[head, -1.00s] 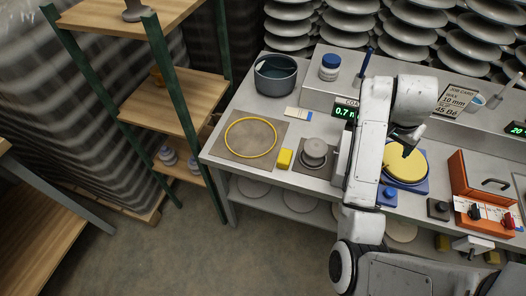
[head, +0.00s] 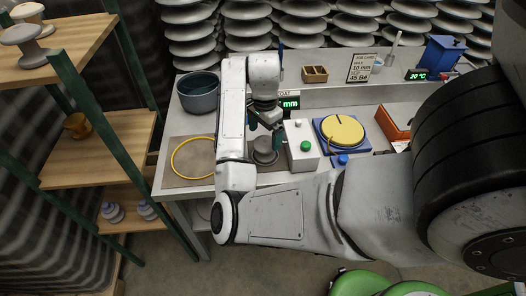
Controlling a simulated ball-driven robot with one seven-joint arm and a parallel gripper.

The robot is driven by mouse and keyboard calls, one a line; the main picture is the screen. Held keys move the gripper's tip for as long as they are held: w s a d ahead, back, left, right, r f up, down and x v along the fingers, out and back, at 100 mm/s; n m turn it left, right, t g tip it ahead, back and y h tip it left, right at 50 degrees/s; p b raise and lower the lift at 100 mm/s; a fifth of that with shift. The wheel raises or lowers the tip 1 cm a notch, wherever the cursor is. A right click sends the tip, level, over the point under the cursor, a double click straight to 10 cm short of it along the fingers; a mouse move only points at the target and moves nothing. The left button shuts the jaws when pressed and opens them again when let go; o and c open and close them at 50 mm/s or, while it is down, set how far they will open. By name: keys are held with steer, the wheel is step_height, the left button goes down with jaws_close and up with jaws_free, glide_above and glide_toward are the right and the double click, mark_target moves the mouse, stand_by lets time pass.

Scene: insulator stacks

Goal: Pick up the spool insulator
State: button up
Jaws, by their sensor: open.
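Two spool-shaped pieces stand on the top board of the wooden rack at the far left: a grey one (head: 22,40) and a paler one (head: 30,14) behind it. A round grey piece (head: 264,147) sits on a dark square plate on the bench. I cannot tell for certain which of these is the spool insulator. My gripper (head: 268,132) hangs over the bench, just above and behind the round grey piece, partly covered by my arm. It is open, and I see nothing held in it. Whether it touches the round piece is unclear.
A dark pot (head: 198,96) and a yellow ring (head: 194,157) on a mat are left of my arm. A white box with a green button (head: 301,148) and a yellow disc (head: 341,131) on a blue base stand right.

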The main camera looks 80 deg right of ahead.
mark_target(265, 141)
steer(key=shift+f, duration=2.65)
steer(key=shift+d, duration=0.1)
steer(key=c, duration=1.4)
steer(key=shift+o, duration=0.2)
steer(key=shift+r, duration=0.15)
steer(key=shift+r, duration=0.55)
steer(key=s+a+r+p, duration=0.2)
steer(key=s+a+r, duration=0.1)
steer(key=s+r, duration=0.2)
steer(key=s+a+r+p, duration=0.2)
steer(key=s+a+r, duration=0.1)
steer(key=s+r, duration=0.3)
steer(key=shift+s+a+r, duration=0.25)
steer(key=shift+s+r, duration=0.05)
steer(key=shift+s, duration=0.5)
